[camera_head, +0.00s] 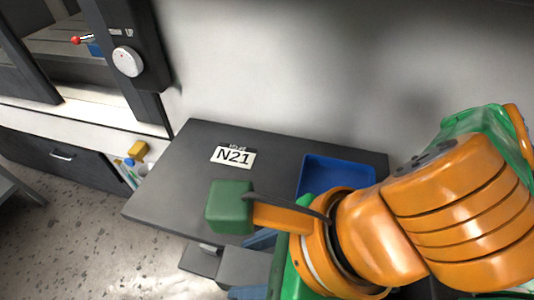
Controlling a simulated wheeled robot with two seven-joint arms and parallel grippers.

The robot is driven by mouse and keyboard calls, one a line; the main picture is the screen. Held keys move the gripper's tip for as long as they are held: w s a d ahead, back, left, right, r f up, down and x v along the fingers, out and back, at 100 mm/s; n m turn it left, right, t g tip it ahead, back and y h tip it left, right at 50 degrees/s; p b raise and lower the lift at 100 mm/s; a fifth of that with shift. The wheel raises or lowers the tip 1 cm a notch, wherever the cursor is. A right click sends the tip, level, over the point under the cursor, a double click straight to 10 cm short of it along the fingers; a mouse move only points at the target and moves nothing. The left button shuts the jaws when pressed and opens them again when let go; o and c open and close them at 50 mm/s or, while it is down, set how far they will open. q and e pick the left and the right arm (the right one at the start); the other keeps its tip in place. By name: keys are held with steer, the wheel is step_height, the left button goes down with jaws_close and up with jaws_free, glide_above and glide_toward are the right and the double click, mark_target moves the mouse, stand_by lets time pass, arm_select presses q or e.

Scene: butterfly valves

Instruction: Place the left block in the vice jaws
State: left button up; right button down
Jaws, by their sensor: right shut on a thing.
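My right gripper (258,207) reaches in from the right, in front of the dark table. Its thin black finger and an orange piece beside it meet a dark green block (227,208), and the gripper is shut on this block. The block appears over the table's front edge, its gap to the surface unclear. A grey stepped metal thing (243,267), perhaps the vice, shows below the block; its jaws cannot be made out. My right arm hides the area to its right. My left gripper is out of view.
The dark table (180,180) carries an N21 label (233,157) and a blue bin (335,172) at the back right. A machine with a round knob (127,61) stands at upper left. Small yellow and blue items (137,151) sit left of the table.

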steer(key=w+d+p, duration=0.3)
steer(key=w+p, duration=0.2)
steer(key=w, duration=0.4)
steer(key=w+d+p, duration=0.3)
steer(key=w+p, duration=0.1)
steer(key=w, duration=0.5)
steer(key=f+p, duration=0.1)
steer(key=f, duration=0.2)
steer(key=f+p, duration=0.2)
steer(key=f, duration=0.1)
steer(key=shift+w+d, duration=0.15)
steer(key=shift+d, duration=0.05)
steer(key=shift+w+f, duration=0.1)
steer(key=shift+f, duration=0.45)
steer(key=shift+c, duration=1.3)
jaws_free()
